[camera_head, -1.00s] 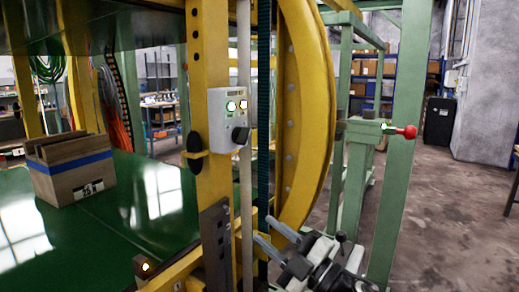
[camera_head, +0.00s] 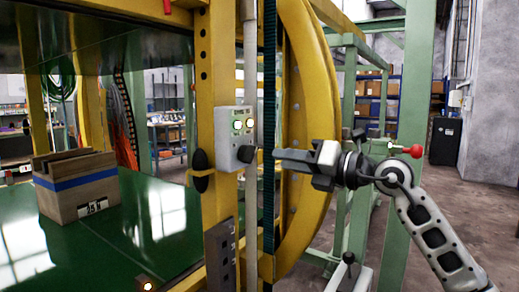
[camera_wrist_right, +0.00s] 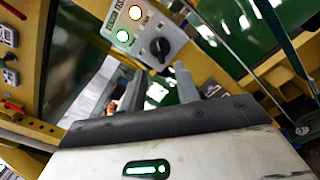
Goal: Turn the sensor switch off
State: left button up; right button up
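The sensor switch is a grey box (camera_head: 236,140) on the yellow post, with a green light, a pale yellowish light and a black rotary knob (camera_head: 246,153) at its lower right. Both lights are lit. In the right wrist view the box (camera_wrist_right: 146,29) is at the top, with its black knob (camera_wrist_right: 160,47) ahead of my fingers. My right gripper (camera_head: 278,158) is to the right of the knob at about its height. The right wrist view shows its fingers (camera_wrist_right: 158,83) apart with nothing between them. My left gripper is not in view.
A yellow post (camera_head: 223,75) carries the box. A large yellow ring (camera_head: 302,225) stands close behind my right gripper. A wooden crate (camera_head: 80,190) with a blue band sits on the green platform (camera_head: 130,240) at left. A red knob (camera_head: 415,151) is beyond my right wrist.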

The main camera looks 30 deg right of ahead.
aim_at(254, 155)
jog(key=p+x, duration=0.1)
jog(key=x, duration=0.5)
jog(key=shift+r+p, duration=0.1)
jog(key=shift+p, duration=0.25)
jog(key=shift+w+a, duration=0.3)
jog(key=shift+w, duration=0.35)
grip_shut()
